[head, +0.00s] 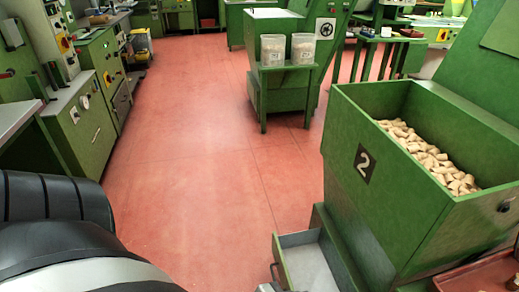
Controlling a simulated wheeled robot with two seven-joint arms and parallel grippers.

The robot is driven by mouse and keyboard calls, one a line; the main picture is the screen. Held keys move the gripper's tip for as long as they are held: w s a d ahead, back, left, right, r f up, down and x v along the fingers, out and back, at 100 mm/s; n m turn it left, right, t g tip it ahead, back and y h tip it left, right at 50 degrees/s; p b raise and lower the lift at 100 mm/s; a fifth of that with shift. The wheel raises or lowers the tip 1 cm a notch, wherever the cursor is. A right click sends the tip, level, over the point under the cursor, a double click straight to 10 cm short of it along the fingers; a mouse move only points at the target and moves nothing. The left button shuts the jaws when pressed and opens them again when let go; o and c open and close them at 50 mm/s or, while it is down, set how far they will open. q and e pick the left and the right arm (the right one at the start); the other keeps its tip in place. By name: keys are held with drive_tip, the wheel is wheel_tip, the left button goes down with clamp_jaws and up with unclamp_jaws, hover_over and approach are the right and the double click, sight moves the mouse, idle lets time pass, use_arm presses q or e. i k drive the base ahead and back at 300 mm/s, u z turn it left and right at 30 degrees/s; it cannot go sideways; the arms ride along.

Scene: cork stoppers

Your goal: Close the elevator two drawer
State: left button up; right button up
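Elevator two is the green machine (400,205) at the right, marked with a white "2" on a black plate (364,163). Its open hopper holds a heap of cork stoppers (430,155). Low at its left foot, a grey drawer (309,265) stands pulled out, its pale inside showing and a handle on its left face. Its near part is cut off by the bottom edge. A small grey piece at the bottom edge, close beside the drawer, may be the tip of my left gripper (268,287). Its fingers and any contact are hidden. My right gripper is out of view.
A red tray (485,275) lies at the bottom right by the elevator. Green machines with controls (85,120) line the left side. A green stand with two clear bins of corks (287,50) is farther back. The red floor (195,150) between is clear.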

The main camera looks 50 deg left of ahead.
sight(301, 264)
drive_tip(key=z, duration=0.2)
drive_tip(key=k, duration=0.4)
drive_tip(key=u, duration=1.15)
drive_tip(key=i, duration=0.4)
drive_tip(key=u, duration=0.05)
drive_tip(key=k, duration=0.45)
drive_tip(key=z, duration=0.6)
drive_tip(key=i, duration=0.95)
drive_tip(key=u, duration=0.4)
